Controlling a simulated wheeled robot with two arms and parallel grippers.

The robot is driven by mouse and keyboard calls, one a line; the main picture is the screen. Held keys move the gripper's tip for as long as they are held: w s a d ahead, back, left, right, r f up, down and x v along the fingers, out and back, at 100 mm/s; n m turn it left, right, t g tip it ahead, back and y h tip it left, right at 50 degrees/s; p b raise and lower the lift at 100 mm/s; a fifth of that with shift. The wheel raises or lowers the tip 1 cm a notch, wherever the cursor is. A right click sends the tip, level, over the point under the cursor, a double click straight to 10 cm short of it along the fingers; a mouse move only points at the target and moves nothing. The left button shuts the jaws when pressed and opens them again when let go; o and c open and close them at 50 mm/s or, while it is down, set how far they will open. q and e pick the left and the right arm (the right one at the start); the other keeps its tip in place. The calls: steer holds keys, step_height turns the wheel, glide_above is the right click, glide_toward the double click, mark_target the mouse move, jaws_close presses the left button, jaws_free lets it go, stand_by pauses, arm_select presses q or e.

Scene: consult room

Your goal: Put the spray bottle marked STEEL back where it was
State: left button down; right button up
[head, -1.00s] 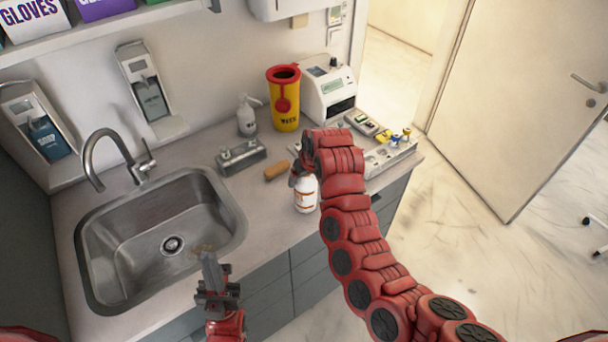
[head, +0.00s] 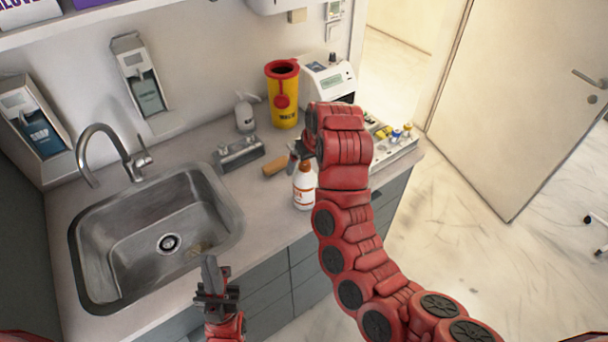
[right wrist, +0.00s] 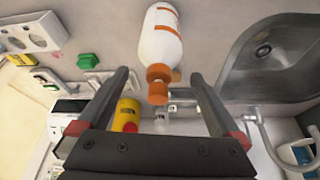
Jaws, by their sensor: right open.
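A white bottle with an orange label and orange-brown cap (head: 304,190) stands upright on the counter, right of the sink. It also shows in the right wrist view (right wrist: 160,45); its lettering is too small to read. My right gripper (head: 297,152) is open, just above and behind this bottle's cap. In the right wrist view the bottle appears beyond the spread, empty fingers (right wrist: 160,95). A white bottle with a grey top (head: 245,112) stands at the back by the wall; I cannot read a mark on it. My left gripper (head: 213,272) hovers in front of the sink, its jaw opening unclear.
The sink (head: 100,250) and tap (head: 105,140) are at the left. A brown block (head: 275,167), a metal holder (head: 238,153) and a yellow bin (head: 285,105) stand behind the bottle. A device (head: 328,82) and a tray of small items (head: 395,150) are at the right.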

steer(key=shift+p+v, duration=0.7)
steer(key=shift+v, duration=2.1)
